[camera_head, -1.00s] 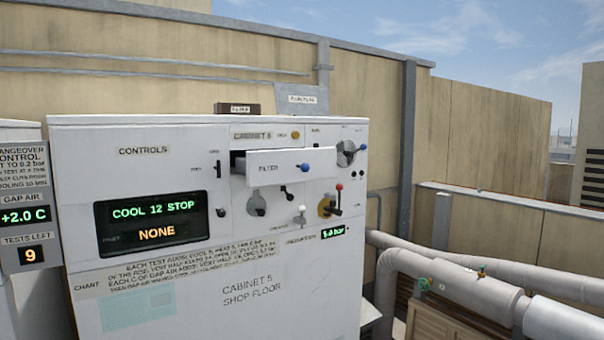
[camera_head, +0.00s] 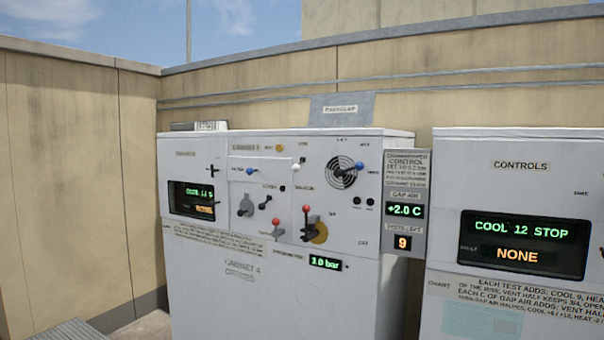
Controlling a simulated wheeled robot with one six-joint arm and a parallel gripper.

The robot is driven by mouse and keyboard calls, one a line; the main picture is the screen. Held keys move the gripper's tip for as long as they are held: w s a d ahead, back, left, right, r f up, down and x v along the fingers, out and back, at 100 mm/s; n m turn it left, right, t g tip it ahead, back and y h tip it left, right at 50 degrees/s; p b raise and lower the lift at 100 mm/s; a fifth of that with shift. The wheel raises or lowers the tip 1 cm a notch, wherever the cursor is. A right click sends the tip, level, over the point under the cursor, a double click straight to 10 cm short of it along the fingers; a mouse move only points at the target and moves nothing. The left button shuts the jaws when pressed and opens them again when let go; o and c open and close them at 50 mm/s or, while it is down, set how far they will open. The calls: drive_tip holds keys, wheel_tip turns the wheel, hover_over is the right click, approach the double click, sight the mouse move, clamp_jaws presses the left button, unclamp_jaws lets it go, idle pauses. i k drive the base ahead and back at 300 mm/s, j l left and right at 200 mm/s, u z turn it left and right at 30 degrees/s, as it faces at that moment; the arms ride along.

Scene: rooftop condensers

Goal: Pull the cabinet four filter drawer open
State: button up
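Cabinet 4 (camera_head: 270,290) is a white cabinet standing left of centre in the head view. Its filter drawer (camera_head: 262,184) is a white front at the upper middle of the panel and looks flush with it. A blue knob (camera_head: 251,171) sits on the drawer front, and a white knob (camera_head: 296,167) is near its right edge. Below the drawer are a grey round fitting with a dark lever and two red-knobbed levers. To the right is a round fan grille (camera_head: 342,172) with a blue knob. My gripper is not in view.
A grey control sign (camera_head: 405,200) reading +2.0 C and 9 fills the gap between the cabinets. A tan wall (camera_head: 70,180) closes the back and left. A little floor shows at lower left.

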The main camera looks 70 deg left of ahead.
sight(269, 171)
drive_tip(key=u, duration=2.8)
